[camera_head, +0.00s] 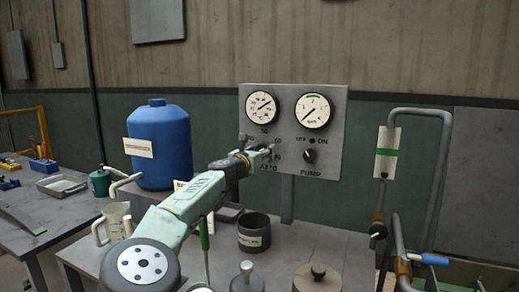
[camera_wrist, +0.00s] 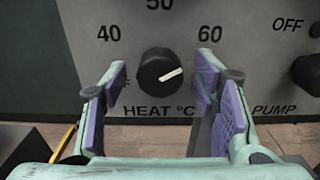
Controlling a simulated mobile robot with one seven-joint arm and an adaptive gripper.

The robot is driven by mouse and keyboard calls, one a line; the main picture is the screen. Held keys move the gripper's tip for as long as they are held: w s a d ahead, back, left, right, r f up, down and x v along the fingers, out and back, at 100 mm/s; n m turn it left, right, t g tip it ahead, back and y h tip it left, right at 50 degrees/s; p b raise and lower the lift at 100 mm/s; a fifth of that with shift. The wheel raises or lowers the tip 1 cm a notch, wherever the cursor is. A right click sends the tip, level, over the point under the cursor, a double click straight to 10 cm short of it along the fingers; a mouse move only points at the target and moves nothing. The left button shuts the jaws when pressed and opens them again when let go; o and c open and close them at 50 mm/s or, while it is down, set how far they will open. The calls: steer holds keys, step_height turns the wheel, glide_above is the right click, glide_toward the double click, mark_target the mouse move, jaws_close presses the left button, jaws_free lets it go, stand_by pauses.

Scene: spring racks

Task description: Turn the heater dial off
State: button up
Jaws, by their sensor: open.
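The heater dial (camera_wrist: 160,74) is a round black knob in the wrist view, above the label "HEAT °C". Its white pointer line aims right and slightly up, towards the 60 side. My gripper (camera_wrist: 162,92) is open, with one purple-padded finger on each side of the dial and visible gaps between. Whether the fingertips reach the knob's depth is hard to tell. A letter F shows left of the dial, partly covered by the left finger. In the head view my gripper (camera_head: 259,152) is at the grey panel (camera_head: 340,130) and hides the dial.
The black pump knob (camera_head: 309,156) is right of the heater dial, under OFF and ON marks. Two round gauges (camera_head: 260,107) (camera_head: 313,110) sit above. A blue jug (camera_head: 160,143) stands left, a dark cup (camera_head: 254,232) below, and grey pipes (camera_head: 432,112) at right.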

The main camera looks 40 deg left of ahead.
steer(key=c, duration=1.2)
steer(key=shift+o, duration=0.2)
